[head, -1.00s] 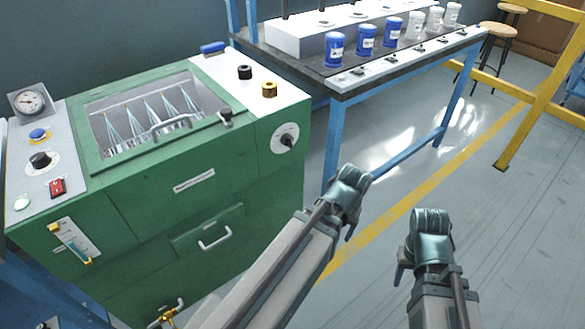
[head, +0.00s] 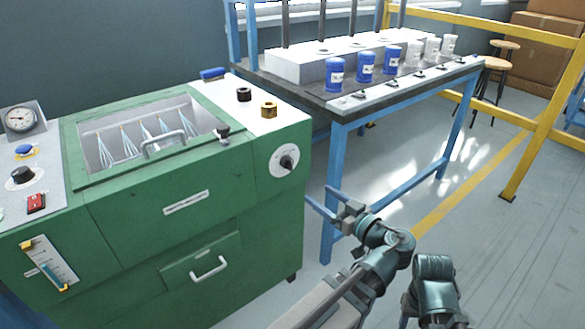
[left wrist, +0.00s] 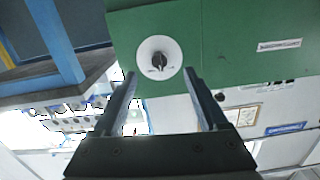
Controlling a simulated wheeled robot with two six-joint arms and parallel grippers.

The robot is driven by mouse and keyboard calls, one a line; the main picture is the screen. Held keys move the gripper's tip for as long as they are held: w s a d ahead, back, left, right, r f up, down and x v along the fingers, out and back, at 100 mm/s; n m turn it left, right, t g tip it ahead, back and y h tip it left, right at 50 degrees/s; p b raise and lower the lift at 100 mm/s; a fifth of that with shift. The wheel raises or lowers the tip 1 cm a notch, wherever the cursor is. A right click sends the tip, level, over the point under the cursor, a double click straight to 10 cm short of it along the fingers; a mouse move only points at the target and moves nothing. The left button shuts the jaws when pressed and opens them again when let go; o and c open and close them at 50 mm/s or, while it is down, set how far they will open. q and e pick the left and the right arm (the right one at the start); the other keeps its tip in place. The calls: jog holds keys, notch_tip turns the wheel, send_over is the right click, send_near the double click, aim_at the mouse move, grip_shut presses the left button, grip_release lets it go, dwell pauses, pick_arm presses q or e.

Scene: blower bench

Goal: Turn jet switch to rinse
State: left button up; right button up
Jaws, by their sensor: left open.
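The jet switch (head: 287,162) is a dark rotary knob on a round white dial, on the right end of the green machine's (head: 205,240) front. In the left wrist view the knob (left wrist: 159,61) sits upper middle, between the finger lines and beyond the tips; the dial's labels are too small to read. My left gripper (head: 323,203) is open and empty, right of and below the switch, apart from it, fingers toward the machine. It also shows in the left wrist view (left wrist: 160,80). Only part of my right arm shows at the lower right; its gripper cannot be made out.
A blue-legged bench (head: 345,120) with blue and white canisters stands behind and right. The machine's top carries a lidded window with a handle (head: 163,143), and black and yellow knobs. A drawer handle (head: 209,268) sticks out lower down.

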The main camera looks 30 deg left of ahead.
aim_at(291, 167)
pick_arm(q)
jog(key=shift+n+y, duration=0.3)
jog(key=x, duration=0.4)
jog(key=r+x, duration=0.1)
jog(key=x, duration=0.8)
jog(key=shift+w+r, duration=0.35)
jog(key=shift+c, duration=0.2)
grip_shut()
